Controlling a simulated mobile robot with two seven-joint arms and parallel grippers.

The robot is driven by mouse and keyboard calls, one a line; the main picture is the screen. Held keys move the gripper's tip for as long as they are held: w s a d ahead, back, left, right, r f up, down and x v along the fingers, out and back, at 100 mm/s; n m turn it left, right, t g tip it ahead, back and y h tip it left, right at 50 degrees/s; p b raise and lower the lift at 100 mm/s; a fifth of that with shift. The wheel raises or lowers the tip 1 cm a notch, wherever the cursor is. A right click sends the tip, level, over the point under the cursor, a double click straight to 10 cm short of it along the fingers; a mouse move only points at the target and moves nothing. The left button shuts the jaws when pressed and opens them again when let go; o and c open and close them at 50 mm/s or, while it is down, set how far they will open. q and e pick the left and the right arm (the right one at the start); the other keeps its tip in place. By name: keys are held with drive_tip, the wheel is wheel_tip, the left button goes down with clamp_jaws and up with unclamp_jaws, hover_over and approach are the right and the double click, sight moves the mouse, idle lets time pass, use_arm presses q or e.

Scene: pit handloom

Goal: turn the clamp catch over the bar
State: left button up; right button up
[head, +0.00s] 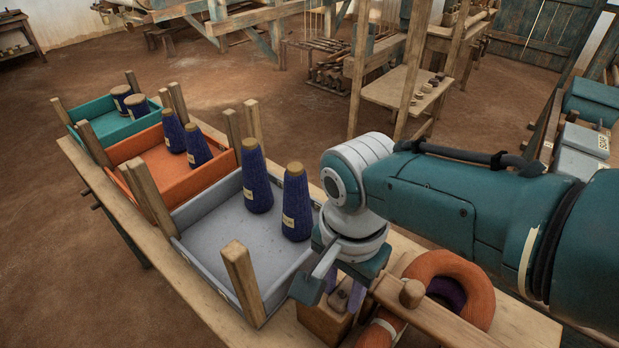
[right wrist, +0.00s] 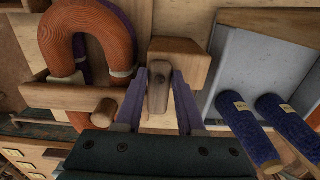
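In the head view my right gripper (head: 345,292) partly hides the catch. The wooden bar (head: 440,325) with a round peg (head: 411,292) lies beside the block. My left gripper is out of view.
An orange hank (head: 455,275) with a purple one lies under the bar. A grey tray (head: 212,228) with two blue yarn cones stands close left of my gripper. Orange (head: 130,185) and teal (head: 85,112) trays stand farther along, with upright wooden posts around them.

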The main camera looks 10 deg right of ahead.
sight(341, 295)
drive_tip(key=o, duration=0.4)
drive_tip(key=shift+r, duration=0.1)
wheel_tip(341, 295, up, 10)
drive_tip(key=p, duration=0.6)
